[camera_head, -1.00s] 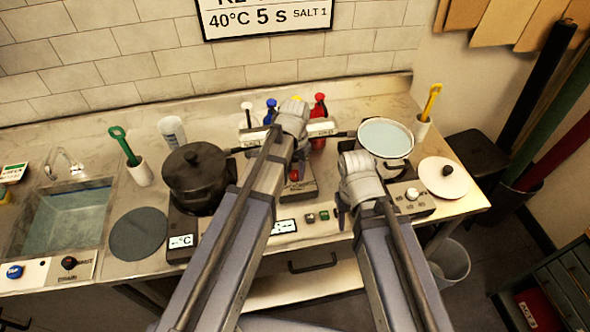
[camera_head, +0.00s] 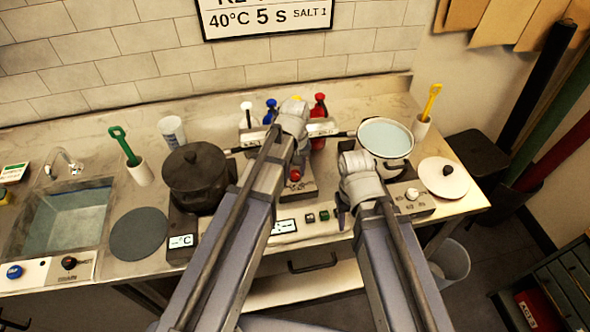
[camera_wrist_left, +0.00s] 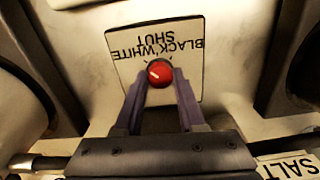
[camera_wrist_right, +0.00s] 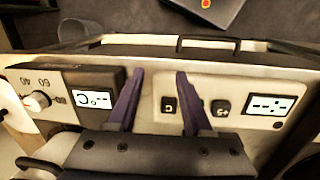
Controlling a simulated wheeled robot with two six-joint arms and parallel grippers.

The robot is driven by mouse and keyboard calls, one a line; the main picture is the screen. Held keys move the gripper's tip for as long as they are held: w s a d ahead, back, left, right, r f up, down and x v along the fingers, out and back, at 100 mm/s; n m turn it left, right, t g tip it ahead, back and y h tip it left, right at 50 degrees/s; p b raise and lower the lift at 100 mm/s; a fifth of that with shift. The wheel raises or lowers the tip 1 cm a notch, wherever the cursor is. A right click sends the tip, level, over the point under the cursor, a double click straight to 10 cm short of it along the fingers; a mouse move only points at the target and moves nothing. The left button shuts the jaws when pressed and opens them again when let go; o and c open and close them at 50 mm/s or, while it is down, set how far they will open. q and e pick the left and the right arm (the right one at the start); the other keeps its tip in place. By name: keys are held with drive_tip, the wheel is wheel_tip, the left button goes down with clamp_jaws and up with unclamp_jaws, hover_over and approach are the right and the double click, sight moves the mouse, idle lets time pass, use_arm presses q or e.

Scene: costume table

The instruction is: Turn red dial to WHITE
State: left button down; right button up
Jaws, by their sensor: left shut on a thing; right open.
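The red dial (camera_wrist_left: 159,73) sits on a white plate (camera_wrist_left: 183,85) in the left wrist view. Its words BLACK, WHITE and SHUT read upside down there. The dial's pale mark lies left of centre, on the side of the word that appears to be WHITE. My left gripper (camera_wrist_left: 161,82) is shut on the dial, one finger on each side. The dial also shows in the head view (camera_head: 295,174), below my left wrist. My right gripper (camera_wrist_right: 160,75) is open and empty above the front control panel (camera_wrist_right: 190,85).
A dark lidded pot (camera_head: 196,175) stands left of my left arm. A pot of pale liquid (camera_head: 385,138) and its lid (camera_head: 444,178) are at the right. Coloured-top bottles stand behind my left gripper. The sink (camera_head: 62,215) is far left.

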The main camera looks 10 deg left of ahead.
sight(295, 173)
use_arm(q)
drive_tip(key=shift+n, duration=0.3)
drive_tip(key=c, duration=0.5)
unclamp_jaws()
drive_tip(key=shift+r, duration=0.1)
use_arm(e)
drive_tip(key=shift+r, duration=0.1)
use_arm(q)
wheel_tip(295, 173, up, 8)
drive_tip(key=p, duration=0.8)
use_arm(e)
wheel_tip(295, 173, up, 8)
drive_tip(key=shift+f, duration=0.2)
use_arm(q)
drive_tip(key=shift+f, duration=0.2)
